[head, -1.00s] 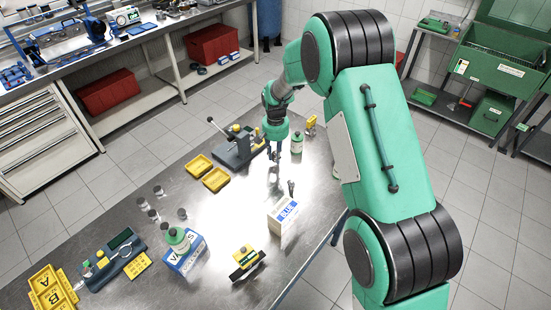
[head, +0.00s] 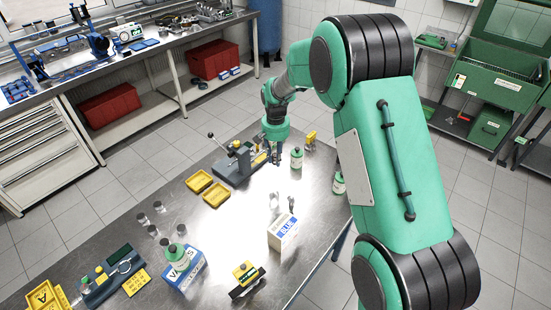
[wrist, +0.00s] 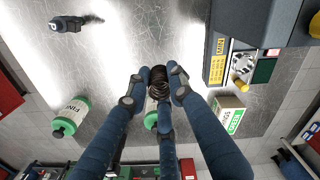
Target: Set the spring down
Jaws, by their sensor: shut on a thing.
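My gripper (head: 275,158) is over the far part of the metal bench, just right of the grey press-like tool (head: 235,162). In the wrist view its blue fingers (wrist: 158,88) are shut around a dark coiled spring (wrist: 158,82). The spring's coils show between the fingertips, above the bench top (wrist: 130,40). The gap between spring and bench cannot be judged. In the head view the spring is too small to make out.
A green-and-white bottle (head: 297,157) stands right of my gripper; another (head: 339,183) is near the arm. Two yellow trays (head: 214,195) lie left. A white-and-blue box (head: 283,232) and small metallic cylinders (head: 154,231) stand nearer. Bare bench lies between trays and box.

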